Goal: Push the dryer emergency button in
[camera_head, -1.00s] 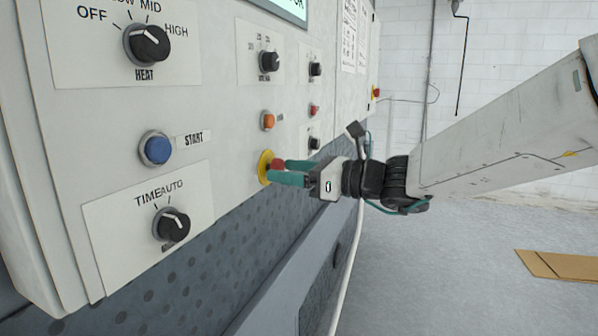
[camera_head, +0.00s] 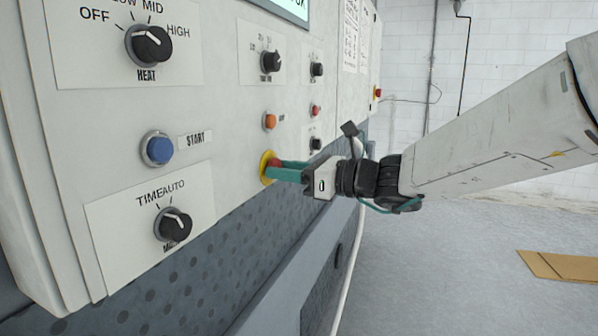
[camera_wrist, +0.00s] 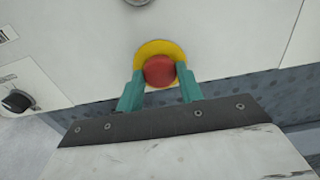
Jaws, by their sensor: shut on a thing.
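The dryer emergency button is a red mushroom cap on a yellow round base, low on the pale control panel. In the head view the red cap (camera_head: 275,163) shows just past the fingertips, and the yellow base (camera_head: 265,168) shows to its left. My gripper (camera_head: 280,172) reaches it from the right with teal fingers. In the wrist view the red button (camera_wrist: 159,71) sits between the two fingertips of my gripper (camera_wrist: 160,78), one on each side, and the yellow ring (camera_wrist: 158,47) shows above it. The gripper is shut on the red button.
A blue start button (camera_head: 158,149), a heat knob (camera_head: 150,44) and a time knob (camera_head: 174,225) are on the panel at left. An orange button (camera_head: 270,121) is above the emergency button. Open floor lies at right.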

